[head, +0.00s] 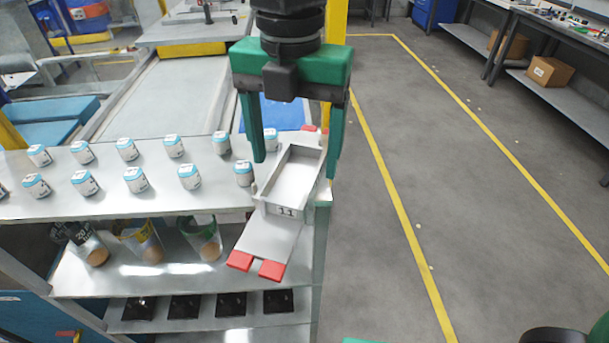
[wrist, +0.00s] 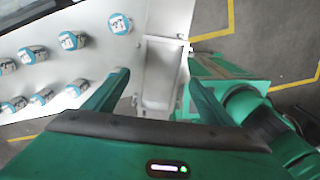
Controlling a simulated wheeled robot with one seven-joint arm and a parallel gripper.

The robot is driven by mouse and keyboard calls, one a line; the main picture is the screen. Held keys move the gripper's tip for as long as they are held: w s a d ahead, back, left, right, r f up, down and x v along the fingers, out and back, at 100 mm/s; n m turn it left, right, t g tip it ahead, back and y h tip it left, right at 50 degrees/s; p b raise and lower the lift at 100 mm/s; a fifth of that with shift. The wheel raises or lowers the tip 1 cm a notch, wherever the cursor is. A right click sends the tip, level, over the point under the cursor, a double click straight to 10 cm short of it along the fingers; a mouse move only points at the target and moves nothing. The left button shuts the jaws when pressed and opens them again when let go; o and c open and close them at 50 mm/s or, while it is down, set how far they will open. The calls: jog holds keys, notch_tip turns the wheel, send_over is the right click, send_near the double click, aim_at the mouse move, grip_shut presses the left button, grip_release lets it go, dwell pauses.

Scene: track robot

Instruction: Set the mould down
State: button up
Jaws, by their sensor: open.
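The mould (head: 284,185) is a white open-topped box marked 11. It lies at the right end of the white upper shelf (head: 105,205). A flat white plate with red pads extends from under its near end, past the shelf's front edge. My green gripper (head: 296,167) points down over the mould's far half. Its fingers are spread wide, one on each side. Whether either finger touches the mould cannot be told. In the wrist view the pale mould (wrist: 160,85) shows between the fingers of my gripper (wrist: 158,79).
Several white jars with blue lids (head: 135,180) stand in two rows left of the mould. One front-row jar (head: 243,174) is close to the left finger. Lower shelves hold glass jars (head: 203,240) and black items (head: 231,303). Grey floor with yellow lines (head: 450,180) lies clear at right.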

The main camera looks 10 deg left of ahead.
jog(key=shift+f, duration=1.1)
jog(key=c, duration=1.8)
jog(key=shift+r, duration=0.1)
